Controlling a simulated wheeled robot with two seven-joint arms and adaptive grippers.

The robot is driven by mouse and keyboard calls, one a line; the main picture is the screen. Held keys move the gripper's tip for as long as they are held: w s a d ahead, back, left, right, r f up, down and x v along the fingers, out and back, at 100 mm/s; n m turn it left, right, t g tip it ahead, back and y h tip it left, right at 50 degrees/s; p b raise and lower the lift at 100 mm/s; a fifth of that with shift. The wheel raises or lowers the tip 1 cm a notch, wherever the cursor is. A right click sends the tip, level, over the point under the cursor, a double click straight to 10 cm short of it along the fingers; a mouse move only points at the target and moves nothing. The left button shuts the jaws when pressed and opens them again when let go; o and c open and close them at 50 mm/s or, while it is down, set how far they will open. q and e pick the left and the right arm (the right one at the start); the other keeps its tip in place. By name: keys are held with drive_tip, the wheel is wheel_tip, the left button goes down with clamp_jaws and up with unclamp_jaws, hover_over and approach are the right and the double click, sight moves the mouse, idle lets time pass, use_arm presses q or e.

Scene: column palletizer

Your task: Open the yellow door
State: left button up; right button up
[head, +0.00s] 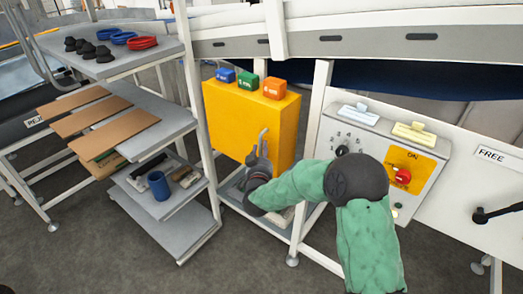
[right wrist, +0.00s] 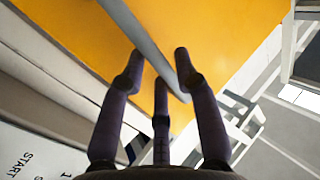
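The yellow door (head: 240,118) is the front of a yellow cabinet in the middle of the head view, and it looks shut. A grey bar handle (head: 264,140) stands on its right part. My right gripper (head: 258,163) is at the handle's lower part. In the right wrist view the yellow face (right wrist: 215,30) fills the top, and the grey handle (right wrist: 145,42) slants between the dark fingers of my right gripper (right wrist: 158,66). The fingers are apart, with gaps beside the bar; contact with the right finger is unclear. My left gripper is not in view.
Blue, green and orange boxes (head: 248,81) sit on the cabinet. A shelf rack (head: 150,105) with brown boards stands close on the left. A control panel (head: 385,160) with a red knob is on the right. A white frame post (head: 312,125) stands right of the cabinet.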

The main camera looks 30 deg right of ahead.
drive_tip(key=shift+x, duration=0.8)
drive_tip(key=shift+c, duration=0.3)
clamp_jaws()
drive_tip(key=shift+a, duration=0.15)
